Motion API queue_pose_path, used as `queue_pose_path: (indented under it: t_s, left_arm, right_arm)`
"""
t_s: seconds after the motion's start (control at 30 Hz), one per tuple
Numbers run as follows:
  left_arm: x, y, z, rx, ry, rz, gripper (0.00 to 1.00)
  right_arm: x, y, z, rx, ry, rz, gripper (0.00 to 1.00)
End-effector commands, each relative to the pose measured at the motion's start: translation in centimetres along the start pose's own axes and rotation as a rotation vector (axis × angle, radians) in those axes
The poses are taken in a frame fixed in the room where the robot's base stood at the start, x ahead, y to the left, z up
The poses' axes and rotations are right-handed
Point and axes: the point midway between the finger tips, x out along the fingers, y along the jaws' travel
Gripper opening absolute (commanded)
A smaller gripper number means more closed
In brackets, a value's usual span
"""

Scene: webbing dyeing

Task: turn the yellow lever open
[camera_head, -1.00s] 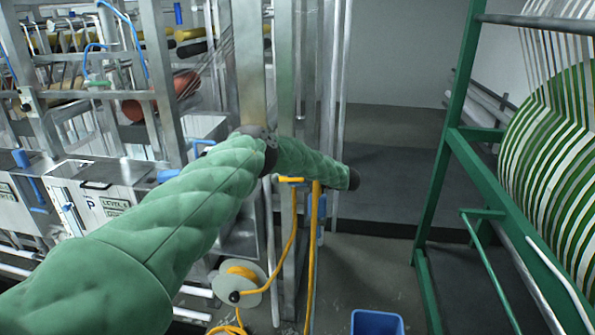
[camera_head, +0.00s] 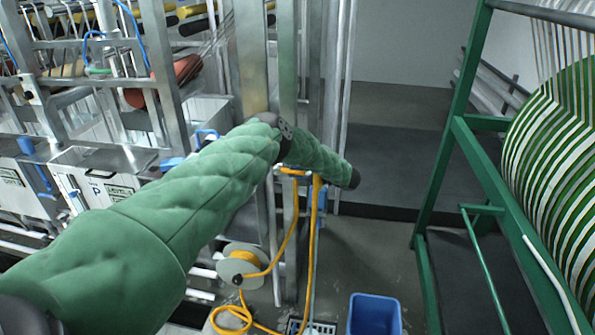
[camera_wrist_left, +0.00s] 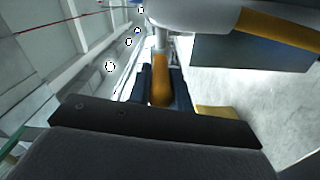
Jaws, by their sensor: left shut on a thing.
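In the left wrist view a yellow-orange lever (camera_wrist_left: 160,78) stands between the two dark fingers of my left gripper (camera_wrist_left: 161,90). The fingers are shut on it, one on each side. In the head view my green-sleeved left arm reaches from the lower left to the metal posts, and its fingers are hidden. A short yellow piece (camera_head: 293,171) shows just under the forearm, beside the posts. I cannot tell whether it is the held lever. My right gripper is in neither view.
A yellow hose (camera_head: 313,225) hangs by the posts, near a hose reel (camera_head: 241,264). A blue bin (camera_head: 374,315) stands on the floor. A green frame (camera_head: 465,140) with a striped webbing drum (camera_head: 560,170) is at right. Dye machinery with white tanks (camera_head: 103,176) fills the left.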

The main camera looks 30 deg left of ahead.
Motion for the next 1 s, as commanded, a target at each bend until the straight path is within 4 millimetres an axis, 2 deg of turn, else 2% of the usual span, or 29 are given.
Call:
queue_pose_path:
  t_s: [0.3, 0.33, 0.4, 0.43, 0.77, 1.0]
  left_arm:
    - [0.1, -0.1, 0.0, 0.001, 0.0, 0.002, 0.0]
    - [0.1, -0.1, 0.0, 0.001, 0.0, 0.002, 0.26]
    - [0.1, -0.1, 0.0, 0.001, 0.0, 0.002, 0.4]
    - [0.0, -0.1, 0.0, 0.001, 0.0, 0.002, 0.41]
    - [-0.3, 0.0, 0.0, 0.001, -0.001, 0.001, 0.41]
    - [-2.9, 0.2, -0.1, 0.0, -0.002, 0.002, 0.41]
  right_arm:
    - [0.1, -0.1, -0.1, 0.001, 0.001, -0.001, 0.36]
    - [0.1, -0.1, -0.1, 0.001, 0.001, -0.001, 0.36]
    - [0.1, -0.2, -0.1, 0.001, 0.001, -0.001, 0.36]
    - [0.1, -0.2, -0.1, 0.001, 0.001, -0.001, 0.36]
    - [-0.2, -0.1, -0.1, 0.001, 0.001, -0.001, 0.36]
    - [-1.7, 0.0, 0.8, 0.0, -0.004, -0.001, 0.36]
